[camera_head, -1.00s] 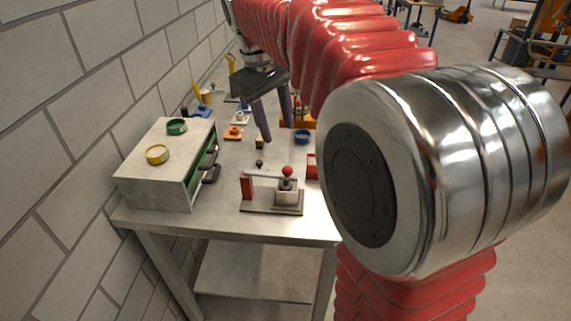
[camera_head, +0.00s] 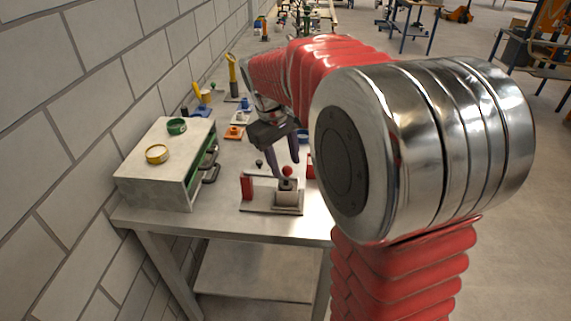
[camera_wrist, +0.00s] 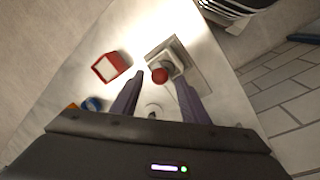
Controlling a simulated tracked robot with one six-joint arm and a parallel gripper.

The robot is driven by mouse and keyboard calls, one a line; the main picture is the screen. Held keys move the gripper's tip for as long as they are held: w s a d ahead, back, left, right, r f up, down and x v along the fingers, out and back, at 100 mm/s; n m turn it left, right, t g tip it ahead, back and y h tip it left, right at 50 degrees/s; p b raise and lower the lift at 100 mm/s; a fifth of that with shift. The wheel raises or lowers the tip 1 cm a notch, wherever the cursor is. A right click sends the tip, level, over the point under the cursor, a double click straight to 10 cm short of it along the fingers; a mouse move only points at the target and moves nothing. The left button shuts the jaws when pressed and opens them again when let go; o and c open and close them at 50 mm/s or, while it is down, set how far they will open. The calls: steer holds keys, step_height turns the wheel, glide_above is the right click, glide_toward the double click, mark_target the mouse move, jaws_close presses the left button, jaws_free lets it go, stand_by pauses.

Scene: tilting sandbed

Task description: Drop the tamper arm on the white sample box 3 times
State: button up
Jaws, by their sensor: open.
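The tamper stands on a flat base plate (camera_head: 258,208) near the table's front edge. Its thin lever arm (camera_head: 266,177) runs about level from a red post (camera_head: 247,187) to a red ball knob (camera_head: 287,171). The white sample box (camera_head: 287,198) is under the knob end; a dark piece below the knob appears to rest on it. My gripper (camera_head: 284,166) is open, pointing down just above and behind the knob. In the wrist view the knob (camera_wrist: 160,76) appears between the fingertips (camera_wrist: 159,78). I cannot tell whether they touch it.
A grey drawer unit (camera_head: 150,185) with yellow and green rings on top stands at left by the wall. A red box with a white top (camera_wrist: 110,67) is right of the tamper. A blue ring (camera_wrist: 93,104) and an orange item (camera_head: 234,132) lie farther back.

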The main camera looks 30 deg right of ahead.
steer(key=shift+d+f, duration=0.15)
steer(key=shift+f, duration=0.5)
steer(key=shift+c, duration=0.5)
jaws_close()
